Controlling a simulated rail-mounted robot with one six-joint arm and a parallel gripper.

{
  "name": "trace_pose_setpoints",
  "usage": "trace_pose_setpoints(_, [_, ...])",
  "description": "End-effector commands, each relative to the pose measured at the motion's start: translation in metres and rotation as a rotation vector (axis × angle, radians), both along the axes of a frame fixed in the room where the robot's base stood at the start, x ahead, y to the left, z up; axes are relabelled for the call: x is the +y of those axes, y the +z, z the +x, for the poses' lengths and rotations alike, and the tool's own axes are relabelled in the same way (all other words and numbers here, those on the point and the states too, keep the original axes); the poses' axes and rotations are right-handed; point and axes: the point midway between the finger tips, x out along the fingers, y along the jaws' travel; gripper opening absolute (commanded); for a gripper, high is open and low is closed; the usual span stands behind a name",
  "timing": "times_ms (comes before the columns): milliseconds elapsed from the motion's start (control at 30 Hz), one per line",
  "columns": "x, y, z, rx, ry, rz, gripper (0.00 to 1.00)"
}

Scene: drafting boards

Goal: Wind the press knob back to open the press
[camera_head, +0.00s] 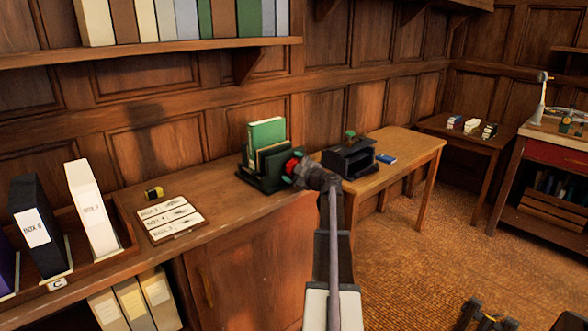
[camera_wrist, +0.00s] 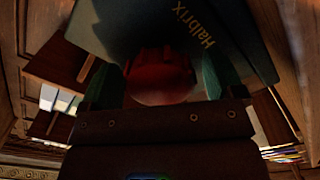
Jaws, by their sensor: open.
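The press (camera_head: 262,181) is a dark green frame on the wooden counter, with green books (camera_head: 266,135) standing in it. Its red knob (camera_head: 293,163) faces my arm and is partly hidden by my gripper (camera_head: 300,172). In the wrist view the red knob (camera_wrist: 160,82) sits between the two green fingers of my gripper (camera_wrist: 163,86). The fingers are apart, one on each side of the knob, and I cannot tell whether they touch it. The press plate's gap is hidden.
A labelled card (camera_head: 170,218) and a yellow-black tape measure (camera_head: 154,193) lie left on the counter. Upright binders (camera_head: 95,205) stand further left. A lighter table (camera_head: 405,148) to the right holds a black device (camera_head: 348,160) and a blue box (camera_head: 387,158). A bookshelf (camera_head: 150,51) hangs above.

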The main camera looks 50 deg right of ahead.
Motion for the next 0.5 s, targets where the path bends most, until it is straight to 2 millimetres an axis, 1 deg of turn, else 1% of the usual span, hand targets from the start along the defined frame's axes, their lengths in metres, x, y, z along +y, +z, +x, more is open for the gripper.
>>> trace_pose_setpoints(500, [0.0000,0.0000,0.0000,-0.172,0.000,1.317,0.87])
